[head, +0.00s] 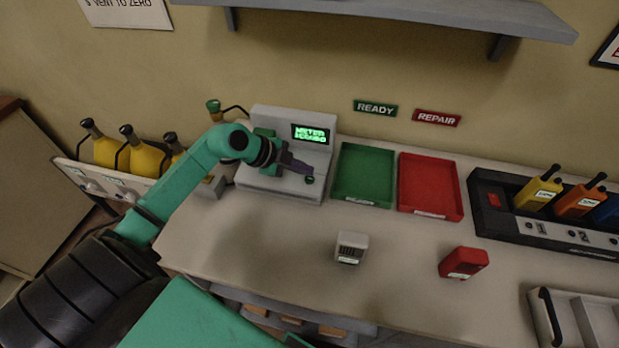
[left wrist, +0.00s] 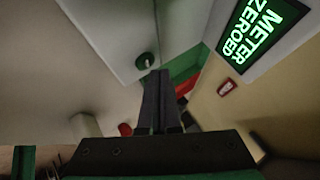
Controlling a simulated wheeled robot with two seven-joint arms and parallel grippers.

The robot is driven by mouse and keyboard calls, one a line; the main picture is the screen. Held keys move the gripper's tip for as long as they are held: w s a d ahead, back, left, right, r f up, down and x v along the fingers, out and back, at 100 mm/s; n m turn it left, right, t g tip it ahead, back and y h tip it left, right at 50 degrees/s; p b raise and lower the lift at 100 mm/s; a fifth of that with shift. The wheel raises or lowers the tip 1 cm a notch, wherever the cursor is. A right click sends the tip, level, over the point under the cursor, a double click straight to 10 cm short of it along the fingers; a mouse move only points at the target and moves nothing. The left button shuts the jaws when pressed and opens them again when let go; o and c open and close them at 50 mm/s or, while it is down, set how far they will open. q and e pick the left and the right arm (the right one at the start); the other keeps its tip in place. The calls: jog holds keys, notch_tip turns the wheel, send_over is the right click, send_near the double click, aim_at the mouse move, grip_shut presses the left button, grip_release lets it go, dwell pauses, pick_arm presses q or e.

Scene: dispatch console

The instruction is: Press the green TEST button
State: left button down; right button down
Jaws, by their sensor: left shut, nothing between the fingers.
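The grey meter unit (head: 285,190) stands on the bench against the wall. Its lit green display (head: 310,133) reads METER ZEROED, also legible in the left wrist view (left wrist: 255,30). The round dark green button (head: 309,180) sits on the unit's lower front deck; it also shows in the left wrist view (left wrist: 145,61). My left gripper (head: 308,169) is shut and empty, its tips close to the button. In the left wrist view, the tips (left wrist: 158,73) appear just beside the button; I cannot tell whether they touch it. My right gripper is in neither view.
A green tray (head: 338,196) and a red tray (head: 458,212) lie right of the unit. A white device (head: 351,247) and a red device (head: 463,263) stand in front. A black charger rack (head: 490,215) is at right. A shelf (head: 400,10) hangs above.

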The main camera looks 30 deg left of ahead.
aim_at(305, 179)
pick_arm(q)
jog(key=shift+f, duration=0.35)
jog(key=shift+f, duration=0.45)
dwell(0.6)
jog(key=shift+r, duration=0.1)
jog(key=shift+r+p, duration=0.75)
jog(key=shift+p, duration=0.2)
notch_tip(305, 179, up, 5)
jog(key=p, duration=0.5)
jog(key=shift+r+p, duration=0.15)
jog(key=shift+p, duration=0.15)
